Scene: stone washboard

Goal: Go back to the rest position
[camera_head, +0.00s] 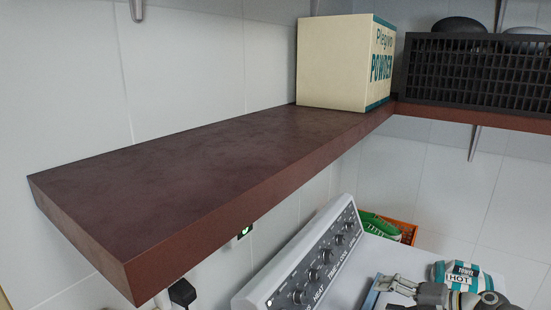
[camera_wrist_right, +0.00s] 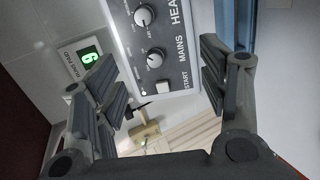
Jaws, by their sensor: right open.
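My right gripper (camera_wrist_right: 162,82) is open in the wrist view, its two dark fingers apart with nothing between them. Beyond the fingers is the white machine's control panel (camera_wrist_right: 170,22), with knobs and the words MAINS and START. In the head view the right gripper (camera_head: 397,292) shows partly at the bottom right edge, over the machine's white top. The control panel (camera_head: 312,262) lies to its left there. My left gripper is in neither view.
A dark red shelf (camera_head: 190,165) runs along the wall, bearing a powder box (camera_head: 335,62) and a black basket (camera_head: 475,72). The shelf's near part is bare. A green-lit display (camera_wrist_right: 88,54) is on the wall.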

